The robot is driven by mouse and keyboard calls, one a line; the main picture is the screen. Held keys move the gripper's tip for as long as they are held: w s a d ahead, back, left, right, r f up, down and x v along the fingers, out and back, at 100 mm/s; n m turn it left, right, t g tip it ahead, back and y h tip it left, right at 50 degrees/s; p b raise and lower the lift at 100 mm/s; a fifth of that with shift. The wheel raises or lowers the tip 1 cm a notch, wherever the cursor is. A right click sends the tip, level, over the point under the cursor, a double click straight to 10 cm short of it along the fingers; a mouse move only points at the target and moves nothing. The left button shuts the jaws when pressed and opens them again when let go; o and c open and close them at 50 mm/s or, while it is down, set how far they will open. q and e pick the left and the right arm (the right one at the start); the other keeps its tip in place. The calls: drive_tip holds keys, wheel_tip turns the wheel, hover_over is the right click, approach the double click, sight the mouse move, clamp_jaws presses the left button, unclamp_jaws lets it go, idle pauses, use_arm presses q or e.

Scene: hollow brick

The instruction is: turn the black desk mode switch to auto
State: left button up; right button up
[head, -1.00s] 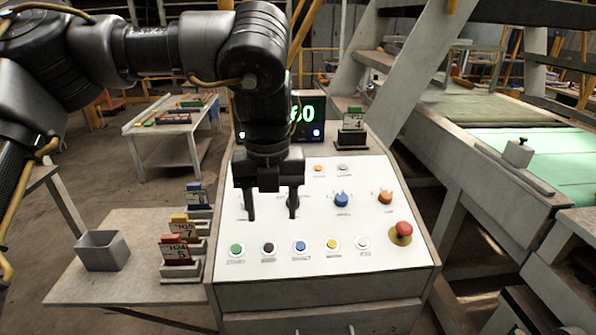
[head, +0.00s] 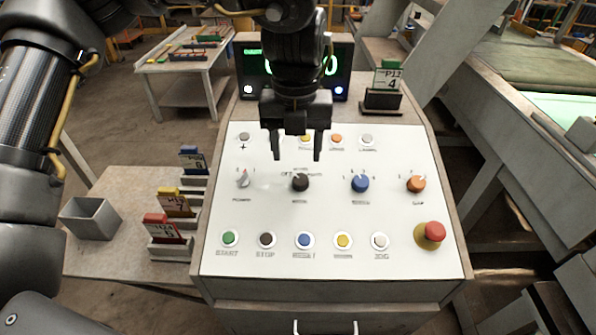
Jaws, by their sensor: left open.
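The black mode switch (head: 300,183) is a dark rotary knob on the white desk panel (head: 265,211), in the middle row between a grey knob and a blue knob. Small lettering sits above it, too small to read fully. My left gripper (head: 297,158) points down over the panel, just above and behind the black knob in the picture. Its two fingers are apart with nothing between them. It appears clear of the knob. My right gripper is not in view.
The row holds a grey knob (head: 243,178), blue knob (head: 360,183) and orange knob (head: 416,184). A red mushroom button (head: 434,231) stands at the right front. Several push buttons line the front. A display (head: 340,68) stands behind; a card holder (head: 384,98) is beside it.

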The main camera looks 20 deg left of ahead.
use_arm(q)
hover_over(301, 178)
drive_tip(key=f, duration=0.4)
drive_tip(key=shift+s+f+p, duration=0.25)
drive_tip(key=shift+f+p, duration=0.1)
drive_tip(key=shift+p, duration=0.05)
drive_tip(key=shift+w+f+g, duration=0.3)
drive_tip(key=shift+w+f, duration=0.45)
drive_tip(key=shift+f, duration=0.35)
drive_tip(key=shift+s+a+f+p, duration=0.15)
drive_tip(key=shift+s+f+p, duration=0.3)
drive_tip(key=shift+f, duration=0.7)
drive_tip(key=shift+w+f, duration=0.1)
drive_tip(key=shift+s, duration=0.2)
drive_tip(key=c, duration=0.7)
drive_tip(key=shift+c, duration=1.4)
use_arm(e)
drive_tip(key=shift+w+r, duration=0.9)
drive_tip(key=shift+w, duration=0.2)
